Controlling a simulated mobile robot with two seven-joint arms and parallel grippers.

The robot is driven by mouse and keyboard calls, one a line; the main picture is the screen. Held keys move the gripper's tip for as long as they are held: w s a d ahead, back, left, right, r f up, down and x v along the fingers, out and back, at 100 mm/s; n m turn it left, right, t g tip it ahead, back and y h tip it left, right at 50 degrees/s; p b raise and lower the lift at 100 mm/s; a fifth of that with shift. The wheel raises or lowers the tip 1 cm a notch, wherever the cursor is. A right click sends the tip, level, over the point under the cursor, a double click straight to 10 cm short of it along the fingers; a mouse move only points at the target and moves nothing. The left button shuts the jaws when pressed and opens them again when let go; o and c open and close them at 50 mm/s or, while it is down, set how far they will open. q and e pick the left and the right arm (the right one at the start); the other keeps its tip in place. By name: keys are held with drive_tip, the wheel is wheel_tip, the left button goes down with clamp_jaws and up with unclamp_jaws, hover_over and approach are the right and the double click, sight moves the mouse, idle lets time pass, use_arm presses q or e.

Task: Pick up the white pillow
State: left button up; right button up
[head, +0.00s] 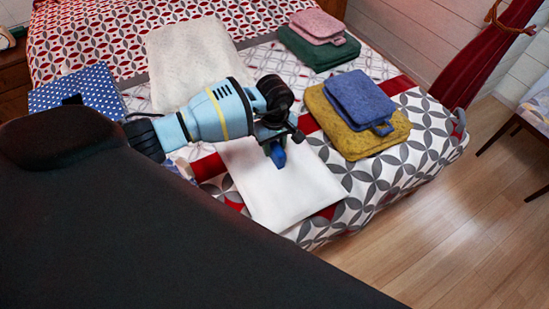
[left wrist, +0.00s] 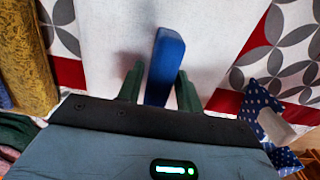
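A flat white pillow (head: 265,195) lies near the front edge of the bed. It fills the middle of the left wrist view (left wrist: 215,35). My left gripper (head: 277,145) is over the pillow's far part, pointing down. In the left wrist view its two green fingers (left wrist: 160,84) stand apart with a narrow blue block (left wrist: 167,55) between them. Whether the fingers press on the block, and whether they touch the pillow, I cannot tell. A second, cream-white textured pillow (head: 190,55) lies farther back on the bed. My right gripper is not in view.
Blue (head: 360,98) and mustard (head: 350,140) folded cloths are stacked right of the white pillow. Pink (head: 318,25) and green (head: 320,52) ones lie behind. A blue dotted pillow (head: 85,88) is at left. Wooden floor (head: 440,240) is clear at right.

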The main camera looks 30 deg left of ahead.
use_arm(q)
clamp_jaws()
drive_tip(key=shift+r, duration=0.1)
